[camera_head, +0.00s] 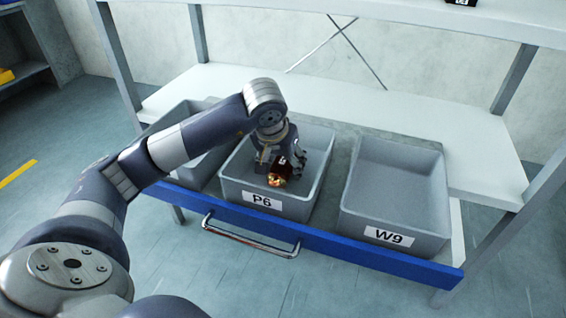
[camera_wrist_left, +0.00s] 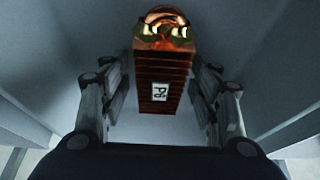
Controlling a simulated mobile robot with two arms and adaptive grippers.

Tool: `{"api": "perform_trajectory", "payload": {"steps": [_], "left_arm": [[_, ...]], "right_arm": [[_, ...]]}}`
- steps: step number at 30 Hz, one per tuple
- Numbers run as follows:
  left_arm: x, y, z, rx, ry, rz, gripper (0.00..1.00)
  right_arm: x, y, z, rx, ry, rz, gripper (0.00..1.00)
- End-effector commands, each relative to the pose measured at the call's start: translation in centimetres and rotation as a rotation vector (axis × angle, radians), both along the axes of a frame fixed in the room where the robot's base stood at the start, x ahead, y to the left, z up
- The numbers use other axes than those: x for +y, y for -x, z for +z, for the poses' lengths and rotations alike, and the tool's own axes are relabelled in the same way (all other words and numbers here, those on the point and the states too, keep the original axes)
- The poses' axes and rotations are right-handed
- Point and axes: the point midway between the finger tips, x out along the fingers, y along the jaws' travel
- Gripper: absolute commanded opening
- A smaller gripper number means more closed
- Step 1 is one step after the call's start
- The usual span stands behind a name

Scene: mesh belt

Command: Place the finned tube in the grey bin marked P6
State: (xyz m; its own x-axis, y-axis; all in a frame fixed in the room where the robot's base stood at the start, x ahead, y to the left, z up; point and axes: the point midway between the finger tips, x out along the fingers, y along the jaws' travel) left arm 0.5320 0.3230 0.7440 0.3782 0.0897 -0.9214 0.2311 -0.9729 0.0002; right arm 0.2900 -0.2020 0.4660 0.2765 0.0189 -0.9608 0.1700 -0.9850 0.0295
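The finned tube (camera_wrist_left: 161,72) is a reddish-brown ribbed body with a shiny copper end and a small white label. In the head view my left gripper (camera_head: 283,163) points down inside the grey bin marked P6 (camera_head: 285,207), and the tube's copper end (camera_head: 278,181) shows below the fingers. The fingers hide the rest of the tube there. I cannot tell whether the tube touches the bin floor. My right gripper is not in view.
A grey bin marked W9 (camera_head: 393,241) stands to the right of P6 and looks empty. Another grey bin (camera_head: 203,169) stands to the left, partly behind my arm. A blue front rail (camera_head: 375,256) with a metal handle (camera_head: 250,237) runs before the bins. Shelf posts stand at both sides.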

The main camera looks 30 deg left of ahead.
Motion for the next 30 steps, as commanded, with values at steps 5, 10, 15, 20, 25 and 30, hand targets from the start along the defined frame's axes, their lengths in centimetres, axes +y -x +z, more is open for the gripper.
{"api": "perform_trajectory", "payload": {"steps": [5,10,15,20,25,30], "left_arm": [[0.0,0.0,0.1,0.000,0.000,0.000,0.56],[-0.1,0.3,1.5,-0.004,-0.001,-0.001,0.56],[-0.4,1.7,5.1,-0.007,-0.002,0.000,0.56],[-0.7,3.0,8.2,-0.006,-0.001,0.000,0.56],[-1.0,4.1,10.4,-0.003,0.000,0.001,0.56],[-1.1,4.5,11.3,-0.001,0.000,0.000,0.56]], "right_arm": [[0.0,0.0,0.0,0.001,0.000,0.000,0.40],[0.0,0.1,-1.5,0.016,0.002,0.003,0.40],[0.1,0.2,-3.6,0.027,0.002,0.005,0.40],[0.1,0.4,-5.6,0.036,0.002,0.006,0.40],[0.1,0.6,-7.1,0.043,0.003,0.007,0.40],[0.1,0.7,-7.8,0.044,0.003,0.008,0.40]]}}
